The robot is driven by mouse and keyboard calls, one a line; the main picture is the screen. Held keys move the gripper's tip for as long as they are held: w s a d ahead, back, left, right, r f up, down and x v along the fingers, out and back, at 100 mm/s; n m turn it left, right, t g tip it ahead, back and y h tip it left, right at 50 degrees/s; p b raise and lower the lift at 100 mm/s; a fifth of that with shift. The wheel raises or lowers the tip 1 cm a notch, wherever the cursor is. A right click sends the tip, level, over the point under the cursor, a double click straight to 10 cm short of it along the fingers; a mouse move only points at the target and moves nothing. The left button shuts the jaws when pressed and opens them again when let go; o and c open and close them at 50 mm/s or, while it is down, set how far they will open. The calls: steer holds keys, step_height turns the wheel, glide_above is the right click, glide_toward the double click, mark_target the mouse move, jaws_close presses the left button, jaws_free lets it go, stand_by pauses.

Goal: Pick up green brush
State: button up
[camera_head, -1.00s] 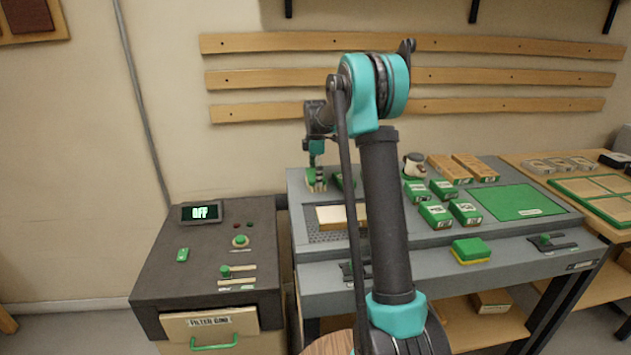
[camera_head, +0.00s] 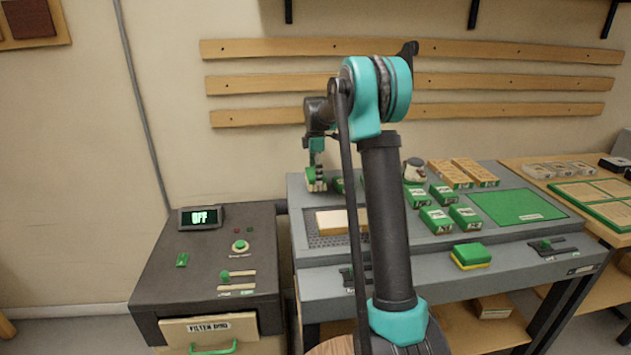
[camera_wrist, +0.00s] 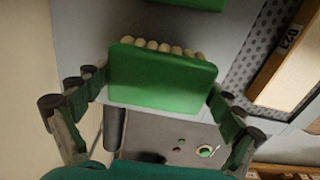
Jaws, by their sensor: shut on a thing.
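The green brush (camera_wrist: 160,78) has a flat green back and a row of pale bristle tufts along one edge. In the wrist view it sits between the two fingers of my gripper (camera_wrist: 158,95), which are shut on its sides. In the head view the brush (camera_head: 316,182) is at the back left of the grey bench, with my gripper (camera_head: 316,168) directly above it. I cannot tell for certain whether its bristles touch the bench top.
A tan block (camera_head: 338,221) lies on a perforated plate in front of the brush. Several green-and-tan boxes (camera_head: 437,219) and a green mat (camera_head: 517,206) lie to the right. A lower grey cabinet (camera_head: 205,265) stands at left, its display reading OFF. The wall is close behind.

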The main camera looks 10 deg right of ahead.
mark_target(315, 172)
step_height(315, 172, up, 17)
steer(key=shift+r, duration=0.2)
